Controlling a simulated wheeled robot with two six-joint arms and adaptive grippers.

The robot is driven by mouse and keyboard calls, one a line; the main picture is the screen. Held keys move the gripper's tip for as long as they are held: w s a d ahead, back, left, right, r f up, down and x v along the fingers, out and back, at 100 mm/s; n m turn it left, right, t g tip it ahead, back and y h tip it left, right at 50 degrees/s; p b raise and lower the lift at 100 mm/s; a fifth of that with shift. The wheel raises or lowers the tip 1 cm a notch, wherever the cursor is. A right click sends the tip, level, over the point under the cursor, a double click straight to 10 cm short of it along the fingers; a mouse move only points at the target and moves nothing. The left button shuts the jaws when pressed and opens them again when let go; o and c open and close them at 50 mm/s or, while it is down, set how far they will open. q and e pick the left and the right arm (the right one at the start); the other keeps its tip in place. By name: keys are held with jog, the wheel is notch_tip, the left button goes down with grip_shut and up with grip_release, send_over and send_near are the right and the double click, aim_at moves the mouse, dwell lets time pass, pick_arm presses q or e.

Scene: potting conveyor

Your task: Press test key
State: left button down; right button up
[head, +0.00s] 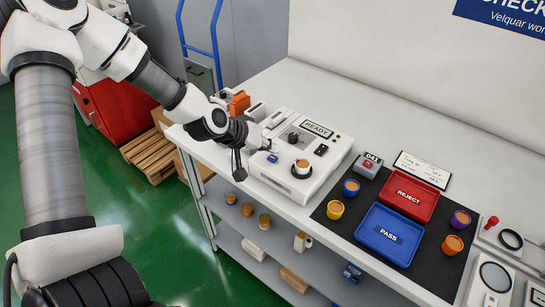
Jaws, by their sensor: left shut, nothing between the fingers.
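The white test unit (318,176) stands on the bench in the middle of the view. Its display (318,130) reads READY. A small blue key (271,158) is on its near left part, and a round holder with an orange-brown pot (302,165) sits to the right of the key. My left gripper (266,146) reaches in from the left, shut and empty, with its tips just above and beside the blue key. I cannot tell whether they touch it. My right gripper is not in view.
Right of the unit, a black mat (338,232) holds a blue PASS tray (366,238), a red REJECT tray (428,194) and several coloured cups. A grey box with a red button (367,165) stands behind. An orange block (239,103) lies at the unit's far left. A shelf below holds small items.

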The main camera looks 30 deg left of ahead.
aim_at(270, 158)
pick_arm(q)
jog(key=shift+f+b, duration=0.4)
jog(key=shift+f, duration=0.05)
jog(key=shift+f+b, duration=0.35)
jog(key=shift+f, duration=0.05)
dwell(0.5)
jog(key=shift+r, duration=0.2)
jog(key=shift+r+p, duration=0.65)
jog(key=shift+p, duration=0.2)
notch_tip(270, 158, up, 5)
jog(key=p, duration=0.5)
jog(key=shift+r, duration=0.1)
